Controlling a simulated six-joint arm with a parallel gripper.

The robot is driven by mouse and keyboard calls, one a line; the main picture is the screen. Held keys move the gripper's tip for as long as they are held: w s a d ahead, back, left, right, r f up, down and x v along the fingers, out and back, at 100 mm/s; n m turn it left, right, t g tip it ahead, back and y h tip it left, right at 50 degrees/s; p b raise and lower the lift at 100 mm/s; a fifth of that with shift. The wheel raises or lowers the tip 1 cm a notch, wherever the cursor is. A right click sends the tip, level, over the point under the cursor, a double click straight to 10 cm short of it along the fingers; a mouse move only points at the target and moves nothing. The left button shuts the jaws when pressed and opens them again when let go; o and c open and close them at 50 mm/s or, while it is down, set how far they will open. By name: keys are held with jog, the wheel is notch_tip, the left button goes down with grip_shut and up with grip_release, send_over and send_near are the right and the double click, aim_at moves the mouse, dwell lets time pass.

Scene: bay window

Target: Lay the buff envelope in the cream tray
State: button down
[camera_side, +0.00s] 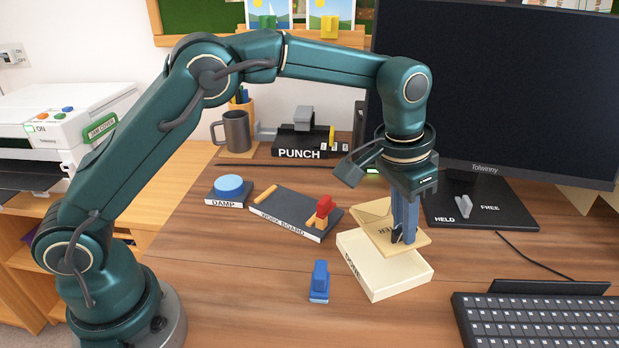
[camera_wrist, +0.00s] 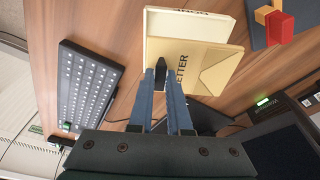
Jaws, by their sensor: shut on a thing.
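The envelope covers the tray's back part in the side view. In the wrist view the tray (camera_wrist: 185,23) shows beyond the envelope. I cannot tell whether the envelope touches the tray.
A keyboard (camera_side: 540,320) is at the front right. Behind are a dark work board (camera_side: 285,217) with small blocks, a DAMP pad (camera_side: 229,187), a punch (camera_side: 300,145) and a monitor (camera_side: 490,90).

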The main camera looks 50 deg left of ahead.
jog(key=shift+s+a+x, duration=0.1)
jog(key=shift+s+x, duration=0.1)
jog(key=shift+x, duration=0.95)
jog(key=shift+s+a+x, duration=0.1)
jog(key=shift+s+x, duration=0.15)
jog(key=shift+x, duration=0.9)
jog(key=shift+s+a+x, duration=0.1)
jog(key=shift+s+x, duration=0.1)
jog(key=shift+x, duration=0.95)
jog(key=shift+f, duration=0.65)
dwell(0.3)
jog(key=c, duration=0.8)
grip_release()
jog(key=shift+r, duration=0.1)
jog(key=shift+v, duration=3.4)
jog(key=shift+d, duration=0.1)
